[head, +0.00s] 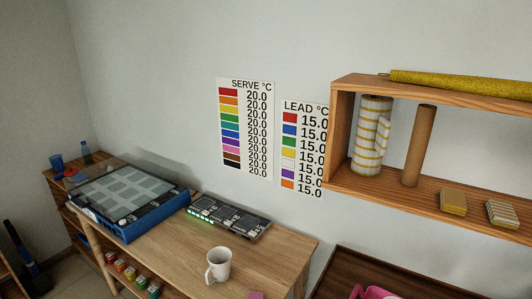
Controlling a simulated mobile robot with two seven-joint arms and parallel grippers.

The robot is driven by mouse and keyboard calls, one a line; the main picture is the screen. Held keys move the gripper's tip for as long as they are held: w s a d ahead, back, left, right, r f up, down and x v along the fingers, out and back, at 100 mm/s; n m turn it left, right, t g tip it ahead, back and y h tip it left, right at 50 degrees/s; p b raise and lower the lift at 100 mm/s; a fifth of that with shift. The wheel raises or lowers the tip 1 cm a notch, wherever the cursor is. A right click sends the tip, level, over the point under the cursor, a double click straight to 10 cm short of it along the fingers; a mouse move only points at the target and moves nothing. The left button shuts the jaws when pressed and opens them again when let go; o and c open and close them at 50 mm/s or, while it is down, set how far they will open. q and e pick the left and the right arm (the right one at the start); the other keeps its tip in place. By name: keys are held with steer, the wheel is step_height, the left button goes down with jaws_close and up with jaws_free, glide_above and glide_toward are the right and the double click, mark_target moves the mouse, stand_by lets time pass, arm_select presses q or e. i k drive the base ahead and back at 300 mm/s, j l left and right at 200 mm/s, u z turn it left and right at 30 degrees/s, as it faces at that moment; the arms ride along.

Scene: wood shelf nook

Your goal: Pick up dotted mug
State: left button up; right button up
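A white mug (218,264) stands upright on the wooden table (180,262) near its front edge. Its handle is on its left side. At this size I cannot make out clear dots on it. Neither of my grippers is in view.
A blue-framed device (128,202) and a flat dark unit with green lights (229,217) lie behind the mug. A small pink block (256,295) is in front of it. A wall shelf (455,200) holds rolls and small blocks. A dark tray (345,270) with pink items is lower right.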

mark_target(218, 258)
steer(key=i+j+u, duration=0.15)
steer(key=u, duration=0.25)
steer(key=i+j+u, duration=0.15)
steer(key=u, duration=0.25)
steer(key=i+j+u, duration=0.1)
steer(key=u, duration=0.3)
steer(key=i+l, duration=0.05)
steer(key=i, duration=0.05)
